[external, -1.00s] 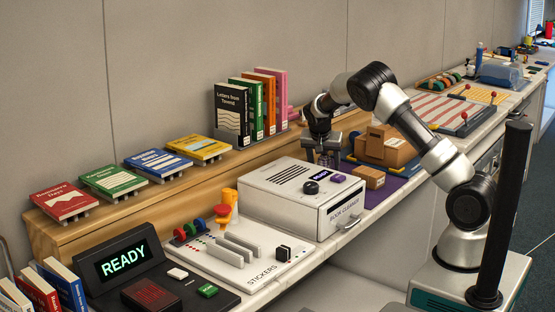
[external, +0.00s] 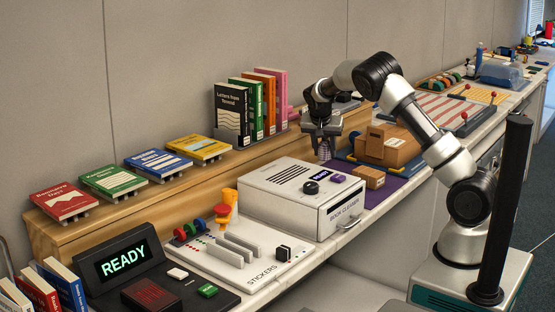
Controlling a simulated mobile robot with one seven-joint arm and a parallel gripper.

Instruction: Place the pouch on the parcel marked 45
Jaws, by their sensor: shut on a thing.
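My gripper (external: 325,138) is behind the white book cleaner, to the left of the brown parcels. It points down and is shut on a small purplish, striped thing (external: 325,153), which looks like the pouch and hangs below the fingers. I cannot read a 45 on any parcel from here.
The white book cleaner (external: 290,200) stands in front of my gripper. Upright books (external: 232,116) stand on the wooden shelf (external: 200,184) to the left. The purple mat (external: 392,190) has some free room at its front. A striped board (external: 440,105) lies further back.

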